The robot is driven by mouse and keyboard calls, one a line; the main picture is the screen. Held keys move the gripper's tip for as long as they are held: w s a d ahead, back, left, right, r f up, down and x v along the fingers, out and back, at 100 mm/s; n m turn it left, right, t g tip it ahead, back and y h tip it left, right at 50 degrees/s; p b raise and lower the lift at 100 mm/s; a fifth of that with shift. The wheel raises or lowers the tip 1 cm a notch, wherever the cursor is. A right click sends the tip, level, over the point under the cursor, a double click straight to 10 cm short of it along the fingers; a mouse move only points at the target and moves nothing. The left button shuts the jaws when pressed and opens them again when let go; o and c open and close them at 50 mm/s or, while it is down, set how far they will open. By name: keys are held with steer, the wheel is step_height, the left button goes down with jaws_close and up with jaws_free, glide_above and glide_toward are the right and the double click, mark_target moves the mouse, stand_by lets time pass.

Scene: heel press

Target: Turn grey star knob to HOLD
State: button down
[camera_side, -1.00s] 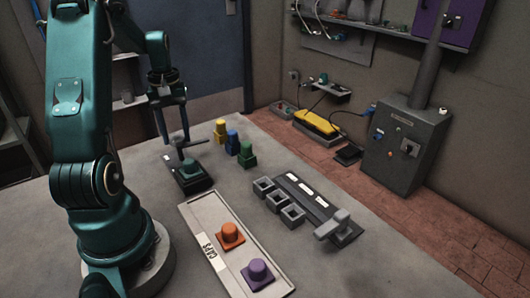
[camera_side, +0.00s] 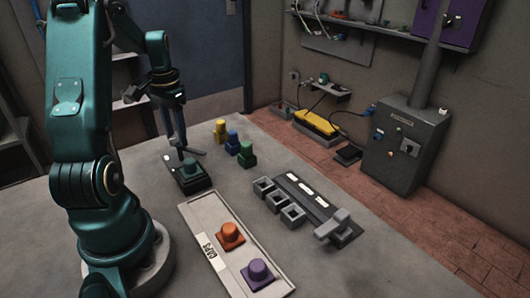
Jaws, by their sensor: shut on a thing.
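A dark grey bar-like piece, which I take for the grey star knob (camera_side: 197,152), shows above the back of the base. My gripper (camera_side: 180,147) points down from behind and is shut on this knob, its fingers close together. The fingers hide part of the knob. The HOLD mark and the knob's setting are too small to read.
Yellow (camera_side: 220,131), blue (camera_side: 232,143) and green (camera_side: 246,155) stepped pieces stand right of the press. A CAPS tray (camera_side: 206,228) holds an orange (camera_side: 230,235) and a purple cap (camera_side: 258,272). Grey square holders (camera_side: 292,215) and a lever unit (camera_side: 334,228) are farther right.

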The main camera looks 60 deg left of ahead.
steer(key=m, duration=0.3)
steer(key=shift+m, duration=0.3)
steer(key=shift+r+m, duration=0.1)
steer(key=shift+m, duration=1.8)
steer(key=shift+c, duration=1.5)
jaws_free()
steer(key=shift+r, duration=2.55)
